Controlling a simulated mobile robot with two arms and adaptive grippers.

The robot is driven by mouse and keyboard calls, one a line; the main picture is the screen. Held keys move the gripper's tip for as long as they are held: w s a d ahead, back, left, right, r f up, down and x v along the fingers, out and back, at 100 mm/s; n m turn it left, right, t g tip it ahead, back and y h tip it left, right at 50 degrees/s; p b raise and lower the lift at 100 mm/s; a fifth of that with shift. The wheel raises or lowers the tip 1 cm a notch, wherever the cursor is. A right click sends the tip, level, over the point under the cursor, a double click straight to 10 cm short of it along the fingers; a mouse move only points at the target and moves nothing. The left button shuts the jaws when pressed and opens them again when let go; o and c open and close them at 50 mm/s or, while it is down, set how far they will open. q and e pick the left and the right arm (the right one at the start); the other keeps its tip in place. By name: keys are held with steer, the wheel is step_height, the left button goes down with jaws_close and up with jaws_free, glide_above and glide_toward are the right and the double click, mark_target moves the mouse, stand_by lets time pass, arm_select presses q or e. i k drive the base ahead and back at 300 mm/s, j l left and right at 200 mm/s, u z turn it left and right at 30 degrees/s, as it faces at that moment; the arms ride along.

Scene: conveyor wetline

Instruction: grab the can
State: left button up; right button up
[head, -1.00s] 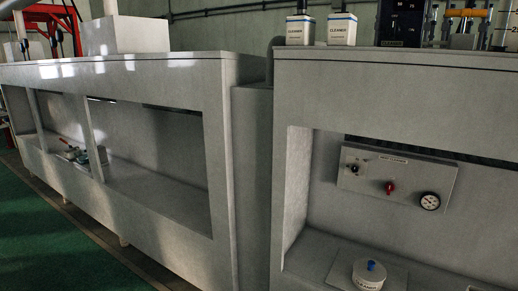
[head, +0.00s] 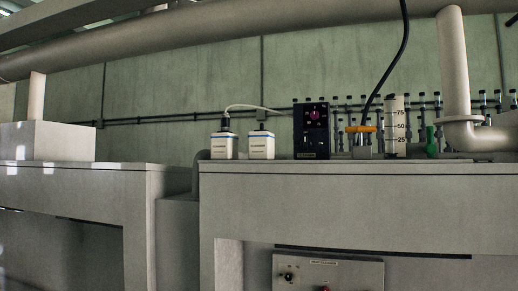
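Two white cans labelled like cleaner stand side by side on the grey machine's top in the head view. The left can (head: 224,146) has a dark cap with a pale tube or cable running from it. The right can (head: 261,146) has a grey top. I cannot tell which of them is the can of the task. Neither of my grippers is in view.
The grey machine top (head: 350,167) also bears a black control box (head: 311,130), a graduated cylinder (head: 397,126) and an orange-handled valve (head: 361,130). A large pipe (head: 240,22) runs overhead. A control panel (head: 327,272) sits in the recess below.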

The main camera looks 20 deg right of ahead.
mark_target(261, 141)
steer(key=z, duration=0.3)
steer(key=i+j+z, duration=0.15)
steer(key=z, duration=0.25)
steer(key=i+j+z, duration=0.15)
steer(key=z, duration=0.2)
steer(key=i+j+z, duration=0.1)
steer(key=j+z, duration=0.3)
steer(key=i+j+z, duration=0.1)
steer(key=z, duration=0.3)
